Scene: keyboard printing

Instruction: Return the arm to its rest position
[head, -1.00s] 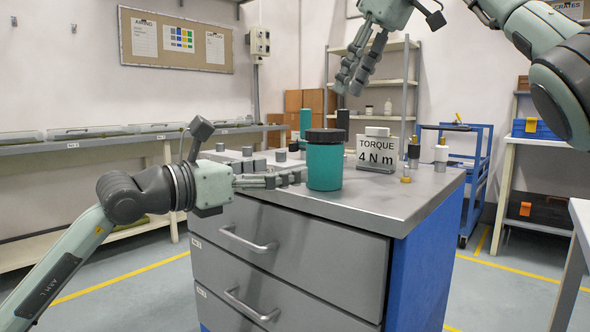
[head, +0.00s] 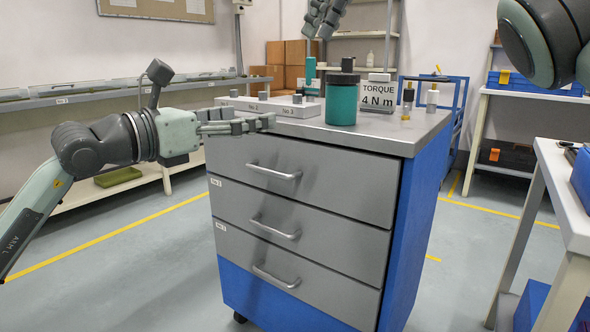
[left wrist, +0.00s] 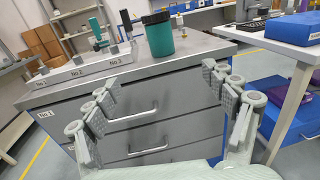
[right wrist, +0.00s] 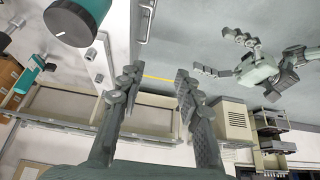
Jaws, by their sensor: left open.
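My left gripper (head: 238,123) is level in front of the left part of the grey cabinet's top edge, seen from the side. In the left wrist view its fingers (left wrist: 166,90) are spread wide with nothing between them. My right gripper (head: 322,18) hangs above and behind the teal jar (head: 341,104), partly cut off by the top of the head view. In the right wrist view its fingers (right wrist: 153,88) stand apart and empty. The teal jar with a dark lid stands upright on the cabinet (head: 290,180), apart from both grippers.
A labelled grey block (head: 300,109) and a "TORQUE 4 Nm" sign (head: 377,95) are on the cabinet top. A white-legged table (head: 560,190) stands at the right and a long shelf (head: 110,96) at the left. The floor left of the cabinet is open.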

